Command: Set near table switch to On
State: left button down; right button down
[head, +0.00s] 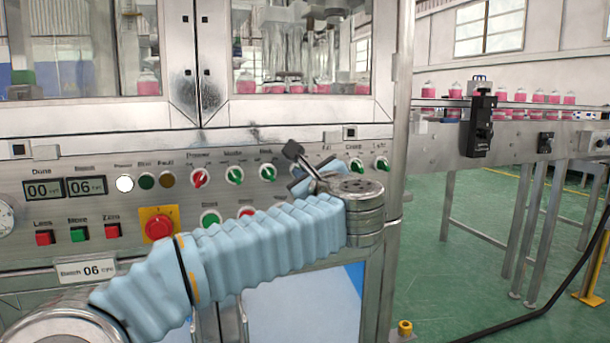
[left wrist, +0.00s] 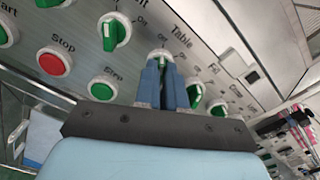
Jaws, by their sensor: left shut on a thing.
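My left gripper (head: 302,184) reaches across the control panel (head: 130,195) from the right end of my arm in the head view. In the left wrist view its blue fingers (left wrist: 164,84) are shut on a round switch (left wrist: 160,55) beside the label "Table" (left wrist: 182,34). Only the white rim of that switch shows; the knob is hidden between the fingers, so its setting cannot be read. "On" and "Off" marks show by the switches. In the head view the gripper and wrist hide this part of the panel.
Close around the fingers are a green switch (left wrist: 115,32), another green switch (left wrist: 196,92) and the red Stop button (left wrist: 54,62). A large red button on a yellow plate (head: 158,225) sits lower left. A conveyor (head: 530,130) with pink bottles stands at right.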

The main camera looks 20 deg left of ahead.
pick_arm(q)
jog(key=shift+m, duration=0.3)
jog(key=shift+d+m+p, duration=0.1)
jog(key=shift+m+p, duration=1.15)
jog(key=shift+m, duration=4.45)
jog(key=c, duration=1.2)
grip_release()
